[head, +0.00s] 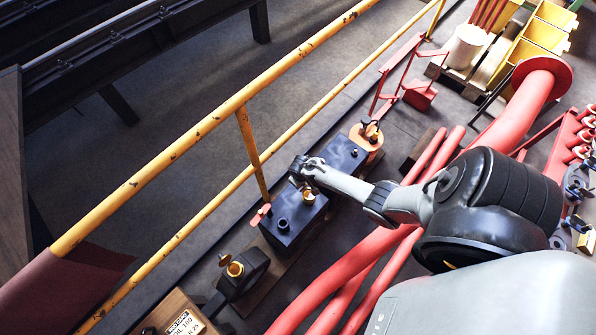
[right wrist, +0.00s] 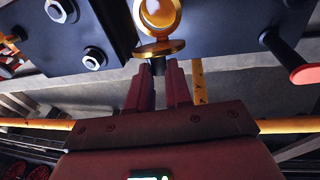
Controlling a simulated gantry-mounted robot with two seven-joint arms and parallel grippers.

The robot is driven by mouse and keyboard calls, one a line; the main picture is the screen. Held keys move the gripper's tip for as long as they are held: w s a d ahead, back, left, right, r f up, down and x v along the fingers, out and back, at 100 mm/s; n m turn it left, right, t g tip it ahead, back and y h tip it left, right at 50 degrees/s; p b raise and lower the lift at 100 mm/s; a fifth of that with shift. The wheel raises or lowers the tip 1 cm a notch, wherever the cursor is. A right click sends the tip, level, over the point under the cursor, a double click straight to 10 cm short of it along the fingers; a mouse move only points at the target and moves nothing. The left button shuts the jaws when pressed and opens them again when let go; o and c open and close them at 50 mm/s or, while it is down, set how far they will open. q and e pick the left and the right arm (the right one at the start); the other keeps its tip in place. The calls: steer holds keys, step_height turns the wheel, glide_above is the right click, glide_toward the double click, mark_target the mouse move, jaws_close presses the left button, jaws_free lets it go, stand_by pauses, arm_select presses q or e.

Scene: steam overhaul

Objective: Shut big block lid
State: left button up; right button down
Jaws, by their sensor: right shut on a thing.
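The big dark blue block (head: 285,222) lies in the middle of the head view, with dark round fittings on its top. My right arm reaches in from the right. My right gripper (head: 303,172) is over the block's middle and hides part of it. In the right wrist view the block's dark face (right wrist: 215,35) fills the top, with metal nuts and a gold fitting (right wrist: 158,18). My right gripper (right wrist: 157,78) has its red fingers shut on a dark stem (right wrist: 158,66) just below this fitting. I cannot tell the lid's edge or its angle. My left gripper is out of view.
A yellow railing (head: 190,140) runs diagonally close to the block's left side. Thick red pipes (head: 375,255) lie to the right. A red-ended lever (head: 260,215) sticks out at the block's side. A black part with a gold cup (head: 235,269) stands at the lower left.

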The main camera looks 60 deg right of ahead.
steer(key=shift+s+a+r+t+h+p, duration=0.15)
steer(key=shift+s+t+p, duration=0.15)
steer(key=shift+s+t, duration=0.15)
steer(key=shift+s+r+t+h+p, duration=0.15)
steer(key=shift+s+t+p, duration=0.15)
steer(key=shift+t, duration=0.25)
steer(key=shift+s+a+f+t, duration=0.1)
steer(key=shift+s+f+t, duration=0.2)
steer(key=shift+t, duration=0.2)
arm_select(q)
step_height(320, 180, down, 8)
steer(key=b, duration=1)
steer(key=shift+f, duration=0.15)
arm_select(e)
steer(key=s+a+f+m+t+h, duration=0.1)
steer(key=s+f+t+h, duration=0.2)
steer(key=t, duration=0.6)
steer(key=shift+s+f+t, duration=0.4)
steer(key=shift+s+f, duration=0.1)
steer(key=shift+s, duration=0.65)
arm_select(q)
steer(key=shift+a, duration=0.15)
arm_select(e)
steer(key=shift+a, duration=0.1)
steer(key=c, duration=1.1)
jaws_free()
steer(key=shift+w+r, duration=0.1)
steer(key=shift+o, duration=0.2)
steer(key=shift+r, duration=0.1)
